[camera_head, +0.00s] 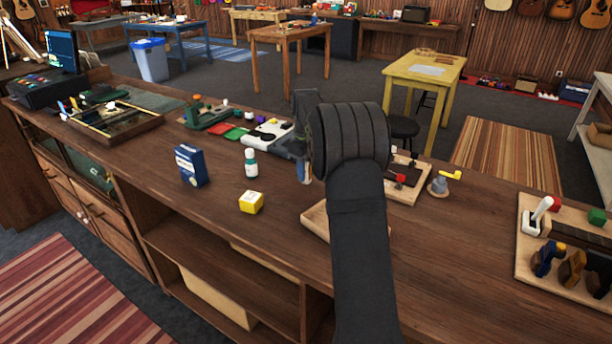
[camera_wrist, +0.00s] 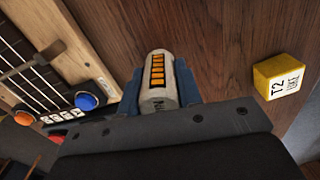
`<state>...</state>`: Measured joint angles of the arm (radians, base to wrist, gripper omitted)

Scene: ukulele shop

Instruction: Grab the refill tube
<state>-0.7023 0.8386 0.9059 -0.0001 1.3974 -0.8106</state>
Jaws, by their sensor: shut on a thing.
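A pale cylindrical tube (camera_wrist: 157,82) with a row of orange bars on its side, which looks like the refill tube, sits between the blue fingers of my gripper (camera_wrist: 158,88) in the wrist view. My gripper is shut on it, with one finger on each side. The dark gripper body hides the tube's lower end. In the head view my dark arm and wrist hide most of the gripper. I cannot tell whether the tube touches the counter.
A yellow block (camera_head: 251,202) stands on the wooden counter (camera_head: 215,215), near a white teal-labelled bottle (camera_head: 251,163) and a blue box (camera_head: 190,165). A wooden tray (camera_head: 316,222) lies partly behind my arm. A fretted board (camera_wrist: 45,75) with coloured knobs is left in the wrist view.

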